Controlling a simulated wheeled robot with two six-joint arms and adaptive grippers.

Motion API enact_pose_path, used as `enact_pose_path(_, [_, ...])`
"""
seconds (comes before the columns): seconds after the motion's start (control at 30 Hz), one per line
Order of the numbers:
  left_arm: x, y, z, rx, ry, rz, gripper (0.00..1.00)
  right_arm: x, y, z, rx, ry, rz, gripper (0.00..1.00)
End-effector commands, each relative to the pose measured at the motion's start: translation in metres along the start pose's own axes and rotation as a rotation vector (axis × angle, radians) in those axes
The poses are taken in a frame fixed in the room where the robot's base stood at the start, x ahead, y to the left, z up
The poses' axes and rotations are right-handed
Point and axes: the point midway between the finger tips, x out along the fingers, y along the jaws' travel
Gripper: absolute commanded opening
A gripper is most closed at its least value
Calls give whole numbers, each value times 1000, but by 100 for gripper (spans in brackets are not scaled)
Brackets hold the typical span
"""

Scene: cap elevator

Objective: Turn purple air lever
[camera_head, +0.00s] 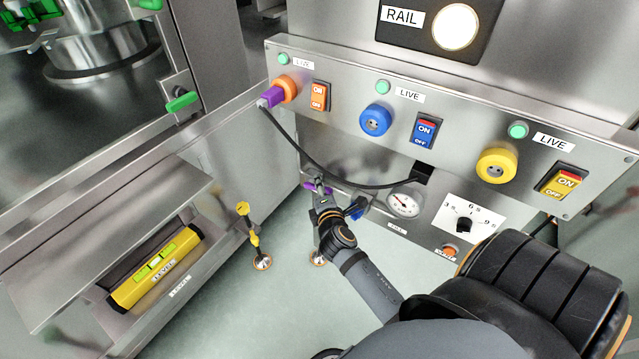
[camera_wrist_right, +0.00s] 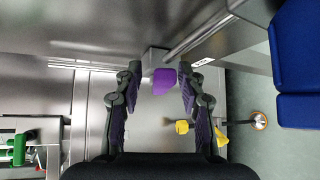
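The purple air lever (camera_head: 311,186) is a small purple handle low under the control panel, partly hidden by my right gripper. In the right wrist view the purple lever (camera_wrist_right: 163,82) shows between the two fingertips, with gaps on both sides. My right gripper (camera_head: 319,184) is at the lever in the head view. In its wrist view the gripper (camera_wrist_right: 159,78) is open, a finger on each side of the lever. I cannot tell whether any finger touches it. My left gripper is not in view.
A purple plug (camera_head: 270,97) with a black cable sits in an orange socket above. A blue handle (camera_head: 356,208) and a pressure gauge (camera_head: 403,203) are just right of my gripper. A yellow-handled valve (camera_head: 248,222) stands to the left. A yellow level (camera_head: 157,268) lies in a tray.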

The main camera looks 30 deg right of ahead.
Motion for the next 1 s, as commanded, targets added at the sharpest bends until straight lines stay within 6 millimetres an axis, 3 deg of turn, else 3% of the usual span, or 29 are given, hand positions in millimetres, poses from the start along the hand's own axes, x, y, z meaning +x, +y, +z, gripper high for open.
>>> enact_pose_path(0.3, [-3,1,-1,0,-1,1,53,0,0,0,1,0,0,40])
enact_pose_path(0.6, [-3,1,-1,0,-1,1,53,0,0,0,1,0,0,0])
enact_pose_path(1.0, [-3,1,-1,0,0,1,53,0,0,0,0,0,0,0])
